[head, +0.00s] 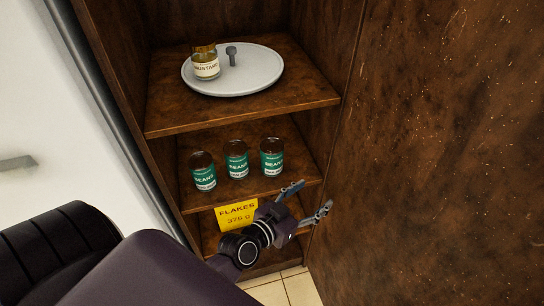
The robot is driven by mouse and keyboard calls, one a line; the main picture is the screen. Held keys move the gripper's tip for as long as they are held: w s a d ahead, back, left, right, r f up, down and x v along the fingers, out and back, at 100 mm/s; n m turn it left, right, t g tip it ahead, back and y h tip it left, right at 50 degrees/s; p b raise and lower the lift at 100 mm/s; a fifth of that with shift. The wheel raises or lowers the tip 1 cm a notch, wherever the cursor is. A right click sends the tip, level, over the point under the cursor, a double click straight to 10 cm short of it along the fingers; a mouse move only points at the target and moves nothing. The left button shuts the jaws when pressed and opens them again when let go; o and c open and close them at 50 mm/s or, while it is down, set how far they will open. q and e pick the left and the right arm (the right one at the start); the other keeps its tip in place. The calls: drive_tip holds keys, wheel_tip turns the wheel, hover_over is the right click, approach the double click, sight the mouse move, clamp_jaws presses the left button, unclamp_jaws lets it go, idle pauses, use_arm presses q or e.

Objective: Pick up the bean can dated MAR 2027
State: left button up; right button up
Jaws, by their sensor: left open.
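Three bean cans with green labels stand upright in a row on the middle shelf: the left can (203,171), the middle can (236,159) and the right can (271,157). Their labels read BEANS, but any date is too small to read. My left gripper (307,199) is open and empty, in front of the shelving, below and to the right of the right can. It is apart from all three cans. My right gripper is not in view.
A mustard jar (206,64) stands on a round grey tray (251,83) with a small knob, on the upper shelf (299,97). A yellow FLAKES box (237,214) sits on the lower shelf, partly behind my left gripper. A brown panel (440,150) fills the right.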

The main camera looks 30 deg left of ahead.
use_arm(q)
drive_tip(key=w+a+n+t+y, duration=0.2)
drive_tip(key=a+n+y, duration=0.15)
drive_tip(key=a, duration=0.35)
drive_tip(key=n+y, duration=0.3)
drive_tip(key=y, duration=0.3)
approach(272, 153)
drive_tip(key=w, duration=0.1)
drive_tip(key=w+a+f, duration=0.1)
drive_tip(key=w, duration=0.1)
drive_tip(key=w+a+f, duration=0.1)
drive_tip(key=w, duration=0.1)
drive_tip(key=shift+a+f, duration=0.1)
drive_tip(key=shift+a, duration=0.1)
drive_tip(key=shift+w+a+y, duration=0.15)
drive_tip(key=shift+a+y, duration=0.1)
drive_tip(key=x, duration=0.4)
drive_tip(key=f+x, duration=0.1)
drive_tip(key=x, duration=0.2)
drive_tip(key=shift+w+d+f, duration=0.1)
drive_tip(key=shift+w+f, duration=0.05)
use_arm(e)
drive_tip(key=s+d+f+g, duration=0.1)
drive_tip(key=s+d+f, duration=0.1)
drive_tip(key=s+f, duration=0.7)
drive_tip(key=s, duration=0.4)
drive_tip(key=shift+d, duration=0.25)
use_arm(q)
drive_tip(key=shift+c, duration=0.3)
